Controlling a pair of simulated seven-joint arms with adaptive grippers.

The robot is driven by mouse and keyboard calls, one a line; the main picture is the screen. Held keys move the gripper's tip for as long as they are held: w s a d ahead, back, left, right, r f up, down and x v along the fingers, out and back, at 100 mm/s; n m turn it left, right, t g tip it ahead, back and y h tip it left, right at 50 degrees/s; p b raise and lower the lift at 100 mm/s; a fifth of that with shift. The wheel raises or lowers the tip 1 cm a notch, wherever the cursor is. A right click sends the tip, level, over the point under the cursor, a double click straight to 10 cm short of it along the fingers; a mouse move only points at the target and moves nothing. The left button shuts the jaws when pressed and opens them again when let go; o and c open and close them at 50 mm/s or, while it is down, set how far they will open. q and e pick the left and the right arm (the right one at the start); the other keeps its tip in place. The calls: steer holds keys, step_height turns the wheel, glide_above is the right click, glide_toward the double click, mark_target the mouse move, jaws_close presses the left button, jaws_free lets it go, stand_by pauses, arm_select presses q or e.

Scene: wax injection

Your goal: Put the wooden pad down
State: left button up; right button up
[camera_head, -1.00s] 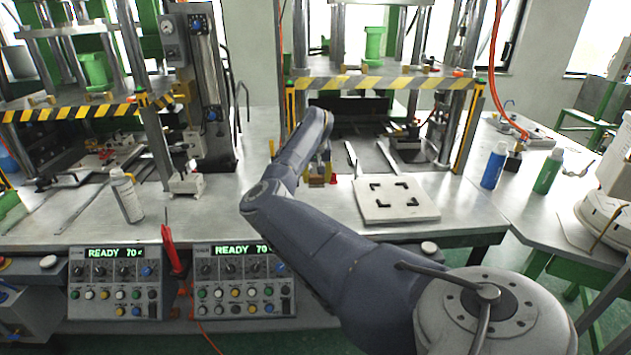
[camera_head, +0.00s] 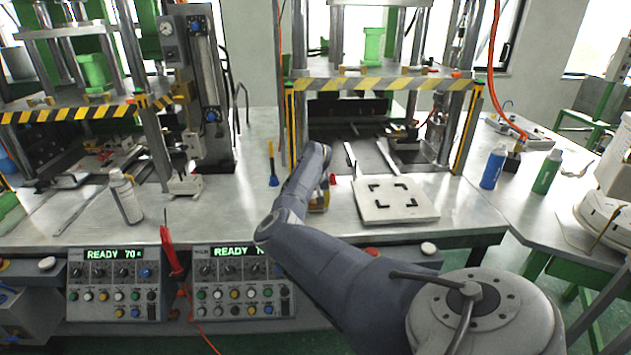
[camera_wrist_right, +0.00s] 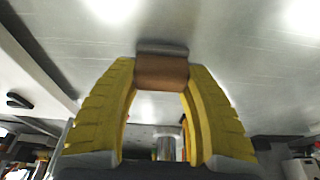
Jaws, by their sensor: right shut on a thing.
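The wooden pad (camera_wrist_right: 161,73) is a small brown block. In the right wrist view it sits between the tips of the yellow fingers, with a grey strip along its far edge. My right gripper (camera_head: 318,201) is shut on it. In the head view the gripper is over the front part of the metal table, left of the white board, and my own forearm hides most of it. The pad cannot be made out there. A metal surface fills the wrist view beyond the pad; I cannot tell whether the pad touches it. My left gripper is not in view.
The white board with black corner marks (camera_head: 396,200) lies right of the gripper. A blue-and-yellow tool (camera_head: 272,167) stands to its left. The press with striped bar (camera_head: 380,84) is behind. Control boxes (camera_head: 240,284) line the front. Bare table (camera_head: 235,215) lies to the left.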

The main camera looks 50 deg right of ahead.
steer(key=shift+f, duration=0.25)
steer(key=o, duration=1.5)
steer(key=shift+r, duration=0.1)
steer(key=v, duration=1.2)
steer(key=shift+s, duration=0.1)
